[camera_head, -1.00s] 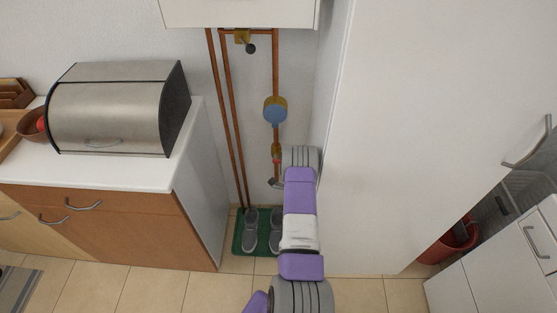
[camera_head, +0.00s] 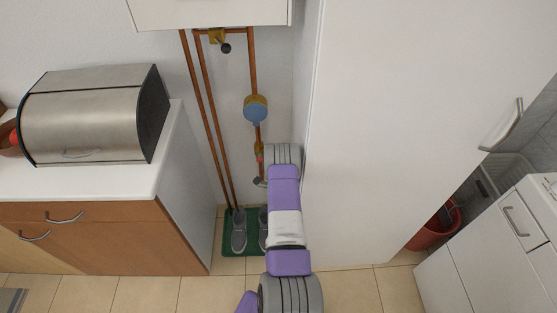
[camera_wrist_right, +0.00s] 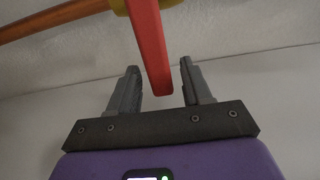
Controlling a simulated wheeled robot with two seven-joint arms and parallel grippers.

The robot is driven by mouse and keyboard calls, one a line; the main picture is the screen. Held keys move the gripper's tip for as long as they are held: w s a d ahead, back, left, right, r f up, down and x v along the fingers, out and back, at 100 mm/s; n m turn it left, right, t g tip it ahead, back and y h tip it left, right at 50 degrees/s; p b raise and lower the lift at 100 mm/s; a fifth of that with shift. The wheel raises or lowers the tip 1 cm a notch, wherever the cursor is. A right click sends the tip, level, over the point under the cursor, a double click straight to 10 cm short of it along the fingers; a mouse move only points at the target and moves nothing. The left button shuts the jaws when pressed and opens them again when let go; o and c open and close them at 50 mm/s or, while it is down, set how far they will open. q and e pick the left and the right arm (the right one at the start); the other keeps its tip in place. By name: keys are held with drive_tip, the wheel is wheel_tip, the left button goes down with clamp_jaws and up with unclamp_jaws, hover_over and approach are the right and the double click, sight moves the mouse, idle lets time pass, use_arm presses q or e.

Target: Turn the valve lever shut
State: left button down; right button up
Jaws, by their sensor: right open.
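The valve lever (camera_wrist_right: 151,45) is a red bar in the right wrist view. It comes down from the top and its free end lies between my fingers in the picture, with a gap on each side. Its yellow valve body (camera_wrist_right: 178,3) is at the top edge, on a copper pipe. In the head view the valve (camera_head: 259,148) is small on the right-hand pipe, with a bit of red below it. My right gripper (camera_wrist_right: 159,82) is open and empty; in the head view its tip (camera_head: 261,182) is just below the valve, partly hidden by my arm. My left gripper is not in view.
Copper pipes (camera_head: 204,110) run down the wall, with a blue round meter (camera_head: 256,109) above the valve. A tall white cabinet panel (camera_head: 390,130) stands close on the right. A counter with a bread box (camera_head: 90,115) is left. Grey shoes (camera_head: 239,231) stand on a green mat below.

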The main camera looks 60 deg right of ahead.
drive_tip(key=p+v, duration=0.2)
drive_tip(key=v, duration=0.5)
drive_tip(key=shift+a, duration=0.25)
idle(0.3)
drive_tip(key=w+a+f+n+y+p, duration=0.25)
drive_tip(key=w+a+n+y, duration=0.25)
drive_tip(key=w+a, duration=0.4)
drive_tip(key=w+a+f+n+y+p, duration=0.15)
drive_tip(key=a+n+y, duration=0.25)
drive_tip(key=a, duration=0.6)
drive_tip(key=w+a+n+y+p, duration=0.15)
drive_tip(key=a+n+y, duration=0.3)
drive_tip(key=a, duration=0.45)
drive_tip(key=s+a+r+n+g+y, duration=0.2)
drive_tip(key=s+a+n, duration=0.2)
drive_tip(key=a, duration=0.4)
drive_tip(key=s+a+r+n+g+y+p, duration=0.1)
drive_tip(key=s+a+r+n+g+y, duration=0.1)
drive_tip(key=a+n, duration=0.3)
drive_tip(key=s+a+r+n+g+y+p, duration=0.1)
drive_tip(key=s+a+n, duration=0.4)
drive_tip(key=a, duration=0.6)
drive_tip(key=r+g+y, duration=0.1)
drive_tip(key=g, duration=0.1)
drive_tip(key=shift+s+g, duration=0.35)
drive_tip(key=shift+g, duration=0.05)
drive_tip(key=shift+y, duration=0.25)
